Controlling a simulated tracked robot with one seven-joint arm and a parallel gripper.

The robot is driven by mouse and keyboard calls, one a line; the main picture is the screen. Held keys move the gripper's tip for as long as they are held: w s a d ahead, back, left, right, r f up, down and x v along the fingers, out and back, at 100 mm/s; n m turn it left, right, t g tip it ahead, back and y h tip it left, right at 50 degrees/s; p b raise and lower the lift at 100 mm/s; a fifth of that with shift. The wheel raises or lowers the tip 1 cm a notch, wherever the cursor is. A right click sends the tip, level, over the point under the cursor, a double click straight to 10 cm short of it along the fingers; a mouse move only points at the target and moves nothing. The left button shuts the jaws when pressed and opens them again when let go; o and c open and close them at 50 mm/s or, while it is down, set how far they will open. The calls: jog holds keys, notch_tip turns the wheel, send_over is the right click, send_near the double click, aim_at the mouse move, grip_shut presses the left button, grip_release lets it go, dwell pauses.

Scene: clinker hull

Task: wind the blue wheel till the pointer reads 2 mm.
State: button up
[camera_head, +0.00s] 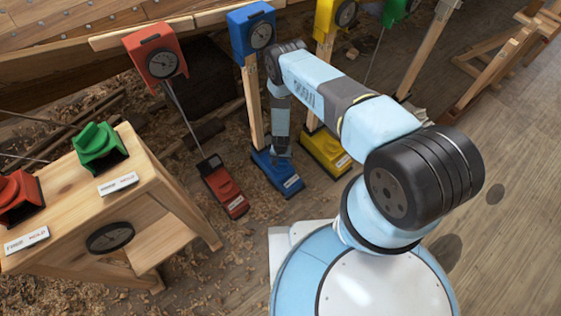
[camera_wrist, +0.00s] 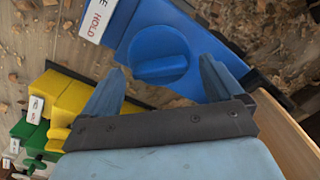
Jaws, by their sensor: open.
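The blue wheel (camera_wrist: 158,55) is a round knob with a raised grip bar, on top of a blue foot unit (camera_head: 277,173) on the ground. My gripper (camera_wrist: 162,65) is open, with its two blue fingers apart and the wheel in view between and just beyond the tips. I cannot tell whether they touch it. In the head view my gripper (camera_head: 281,152) comes down over the blue unit and hides the wheel. The blue gauge (camera_head: 261,34) sits at the top of the post above; its pointer is too small to read.
A red foot unit (camera_head: 224,188) stands left of the blue one, and a yellow foot unit (camera_head: 326,152) right of it. A wooden post (camera_head: 253,105) rises behind the blue unit. A wooden bench (camera_head: 150,195) stands at left. Shavings litter the floor.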

jog(key=shift+f, duration=0.5)
jog(key=shift+c, duration=0.2)
jog(key=c, duration=1)
jog(key=shift+m, duration=0.4)
jog(key=m, duration=0.2)
jog(key=shift+m, duration=2.3)
